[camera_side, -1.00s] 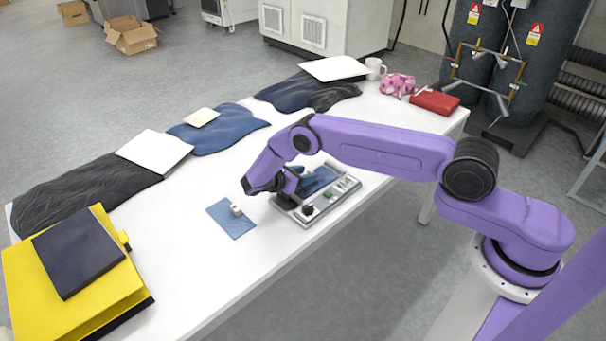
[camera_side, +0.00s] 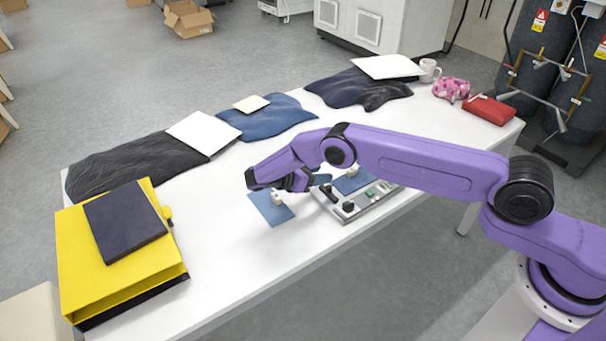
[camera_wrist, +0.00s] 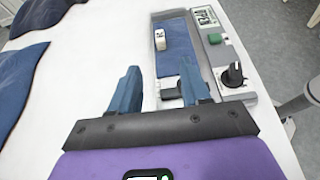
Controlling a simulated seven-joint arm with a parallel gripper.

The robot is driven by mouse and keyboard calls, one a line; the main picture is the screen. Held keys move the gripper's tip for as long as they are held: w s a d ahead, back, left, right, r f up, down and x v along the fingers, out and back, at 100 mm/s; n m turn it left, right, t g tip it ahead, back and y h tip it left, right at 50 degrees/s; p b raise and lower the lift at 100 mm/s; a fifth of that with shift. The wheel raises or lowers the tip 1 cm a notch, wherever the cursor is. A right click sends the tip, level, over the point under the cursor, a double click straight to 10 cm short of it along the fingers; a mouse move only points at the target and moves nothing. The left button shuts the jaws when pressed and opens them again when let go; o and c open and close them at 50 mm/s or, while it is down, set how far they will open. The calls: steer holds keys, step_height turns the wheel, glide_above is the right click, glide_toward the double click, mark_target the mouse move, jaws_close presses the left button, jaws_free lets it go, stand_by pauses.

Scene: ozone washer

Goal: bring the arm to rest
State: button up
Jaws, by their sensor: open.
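My gripper (camera_side: 318,180) hangs over the table, beside the left end of a grey device (camera_side: 372,206) with a knob and small panel. In the wrist view its two blue fingers (camera_wrist: 158,66) are spread, with nothing held between them. The device (camera_wrist: 252,98) lies beyond and to the right of the fingers there, showing a black knob (camera_wrist: 233,74), a green button and a display. My arm is bent and raised above the table.
A yellow box (camera_side: 88,262) with a dark pad is at front left. Dark and blue garments line the far edge. A mug (camera_side: 429,70), pink bundle and red case (camera_side: 489,109) stand at far right.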

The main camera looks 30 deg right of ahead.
steer(key=s+a+r+t+y, duration=0.1)
steer(key=s+a+r+y, duration=0.25)
steer(key=a+r, duration=0.7)
steer(key=s+d+r+m+y, duration=0.2)
steer(key=s+r+y, duration=0.2)
steer(key=s+r, duration=0.55)
steer(key=s+d+r+m+y, duration=0.1)
steer(key=s+d+y, duration=0.2)
steer(key=s, duration=1.1)
steer(key=s+d+r+m+y, duration=0.1)
steer(key=s+d+m+y, duration=0.1)
steer(key=s+d, duration=0.6)
steer(key=s+y, duration=0.1)
steer(key=s, duration=0.5)
steer(key=shift+d+r+g, duration=0.35)
steer(key=shift+d+g, duration=0.05)
